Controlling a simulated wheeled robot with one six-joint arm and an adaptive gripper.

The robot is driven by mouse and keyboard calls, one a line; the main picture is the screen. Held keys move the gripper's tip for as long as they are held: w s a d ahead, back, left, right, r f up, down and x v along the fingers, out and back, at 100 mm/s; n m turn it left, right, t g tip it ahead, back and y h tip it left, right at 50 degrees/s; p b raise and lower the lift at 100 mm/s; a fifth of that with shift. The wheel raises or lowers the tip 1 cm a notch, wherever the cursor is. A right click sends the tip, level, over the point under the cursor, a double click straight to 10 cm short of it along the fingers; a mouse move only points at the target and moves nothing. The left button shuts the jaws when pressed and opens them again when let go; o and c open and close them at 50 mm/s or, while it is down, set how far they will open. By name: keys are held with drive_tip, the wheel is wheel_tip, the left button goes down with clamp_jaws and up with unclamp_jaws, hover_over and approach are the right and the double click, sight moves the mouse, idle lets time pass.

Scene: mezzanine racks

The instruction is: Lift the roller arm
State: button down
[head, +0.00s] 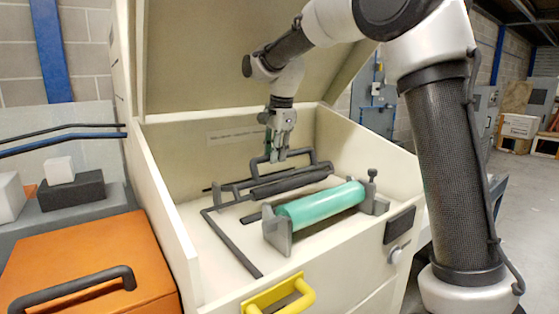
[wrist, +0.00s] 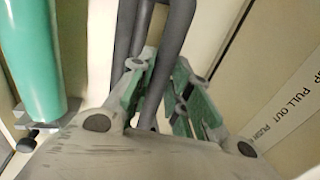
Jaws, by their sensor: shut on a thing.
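The roller arm (head: 290,181) is a dark grey frame with a thick dark roller bar and a raised loop handle, inside the cream cabinet (head: 174,245). My gripper (head: 279,157) reaches down from above and is shut on the handle. In the wrist view, my gripper's green-padded fingers (wrist: 162,98) close around the dark bar of the roller arm (wrist: 176,42). Part of the bar is hidden between the fingers. A green roller (head: 320,206) lies in front of the roller arm, held between grey end brackets. The green roller also shows at the left of the wrist view (wrist: 32,58).
The cabinet's lid (head: 230,62) stands open behind my gripper. Its side walls stand close around the mechanism. A yellow handle (head: 280,296) is on the front. An orange box (head: 88,262) and a dark block (head: 72,190) with a white block (head: 60,169) are at the left.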

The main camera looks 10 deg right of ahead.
drive_tip(key=shift+w+a+r, duration=0.25)
drive_tip(key=shift+w, duration=0.35)
drive_tip(key=shift+w+a+r, duration=0.2)
drive_tip(key=shift+w+a, duration=0.05)
drive_tip(key=shift+w, duration=0.35)
drive_tip(key=shift+w+a+r, duration=0.25)
drive_tip(key=shift+w, duration=0.35)
drive_tip(key=c, duration=1.3)
unclamp_jaws()
